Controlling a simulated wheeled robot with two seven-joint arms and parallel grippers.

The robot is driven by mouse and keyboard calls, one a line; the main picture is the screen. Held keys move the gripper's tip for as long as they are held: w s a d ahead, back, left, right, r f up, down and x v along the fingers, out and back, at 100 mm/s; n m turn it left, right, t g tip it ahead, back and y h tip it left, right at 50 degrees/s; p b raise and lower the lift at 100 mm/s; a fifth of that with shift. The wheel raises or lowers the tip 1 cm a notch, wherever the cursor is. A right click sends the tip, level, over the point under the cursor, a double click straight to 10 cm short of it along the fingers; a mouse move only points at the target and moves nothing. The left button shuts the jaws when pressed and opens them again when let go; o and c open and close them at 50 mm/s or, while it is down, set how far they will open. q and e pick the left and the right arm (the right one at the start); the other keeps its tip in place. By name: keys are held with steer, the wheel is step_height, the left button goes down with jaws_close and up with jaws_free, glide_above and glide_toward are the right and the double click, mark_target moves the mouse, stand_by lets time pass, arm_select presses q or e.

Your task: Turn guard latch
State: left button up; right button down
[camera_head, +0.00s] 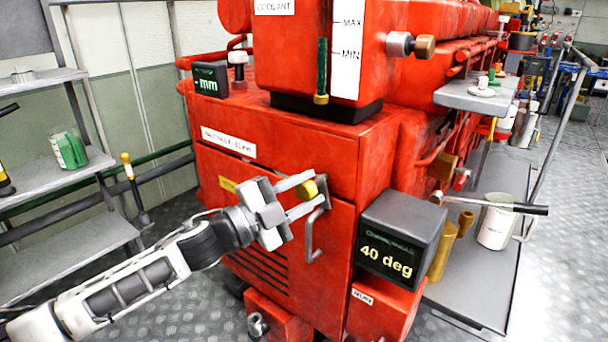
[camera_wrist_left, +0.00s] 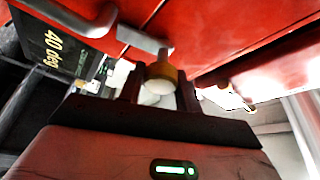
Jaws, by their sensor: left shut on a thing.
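The guard latch has a yellow knob (camera_head: 307,190) on the front of the red machine's guard panel (camera_head: 335,225). A grey metal handle (camera_head: 313,238) hangs just below and right of it. My left gripper (camera_head: 309,192) reaches in from the left, with its fingers on either side of the knob, shut on it. My right gripper is not in view.
A dark display box (camera_head: 402,240) reading 40 deg juts out right of the latch. A small display (camera_head: 210,79) sits on the machine's upper left ledge. Grey shelves (camera_head: 45,180) with a green can (camera_head: 69,150) stand at left. A grey bench (camera_head: 475,265) runs along the right.

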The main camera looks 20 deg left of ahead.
arm_select(q)
steer(key=shift+r+m+g+p, duration=0.1)
steer(key=shift+m+g+p, duration=0.5)
steer(key=shift+m+p, duration=0.7)
steer(key=shift+m, duration=0.3)
steer(key=o, duration=1)
steer(key=shift+c, duration=0.2)
steer(key=b+v, duration=0.3)
steer(key=v, duration=1.3)
steer(key=shift+r, duration=0.1)
